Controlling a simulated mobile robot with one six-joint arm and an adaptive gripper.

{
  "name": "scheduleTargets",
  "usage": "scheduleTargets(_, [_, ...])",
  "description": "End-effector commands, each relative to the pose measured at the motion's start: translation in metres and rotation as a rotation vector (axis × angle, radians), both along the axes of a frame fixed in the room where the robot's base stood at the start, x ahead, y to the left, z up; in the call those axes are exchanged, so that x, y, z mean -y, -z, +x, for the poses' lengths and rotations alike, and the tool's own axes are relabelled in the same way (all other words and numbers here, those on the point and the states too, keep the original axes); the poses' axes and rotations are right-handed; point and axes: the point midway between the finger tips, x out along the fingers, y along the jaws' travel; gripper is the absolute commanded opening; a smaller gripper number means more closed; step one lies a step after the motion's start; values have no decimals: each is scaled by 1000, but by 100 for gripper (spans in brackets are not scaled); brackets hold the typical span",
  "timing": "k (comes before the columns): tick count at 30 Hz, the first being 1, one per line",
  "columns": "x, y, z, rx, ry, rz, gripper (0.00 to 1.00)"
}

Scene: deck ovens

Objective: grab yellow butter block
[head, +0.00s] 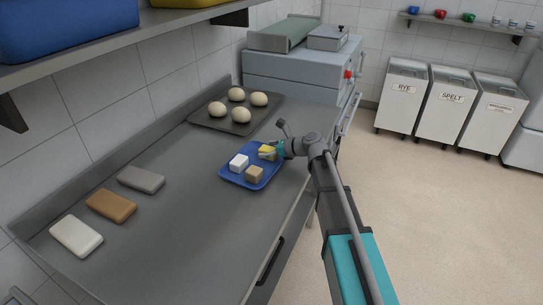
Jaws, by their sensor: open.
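The yellow butter block (267,150) sits on the blue tray (229,178) on the grey worktop. It lies near the tray's right far corner. My gripper (274,152) is open and right at the butter block, reaching in from the right. Its fingers cover part of the block. I cannot tell whether they touch it. A white block (239,163) and a tan block (254,174) share the tray with it.
A dark baking tray (202,122) with several dough balls stands farther back. White, brown and grey slabs (141,179) lie along the wall side. The worktop (178,223) is clear in front. A shelf with blue and yellow bins (60,28) overhangs the upper left.

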Motion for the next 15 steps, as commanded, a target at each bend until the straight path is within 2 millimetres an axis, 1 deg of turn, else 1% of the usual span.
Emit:
scheduleTargets(13, [1, 0, 0, -1, 1, 0, 100])
scheduleTargets(14, [1, 0, 0, -1, 1, 0, 98])
scheduleTargets(15, [1, 0, 0, 0, 1, 0, 91])
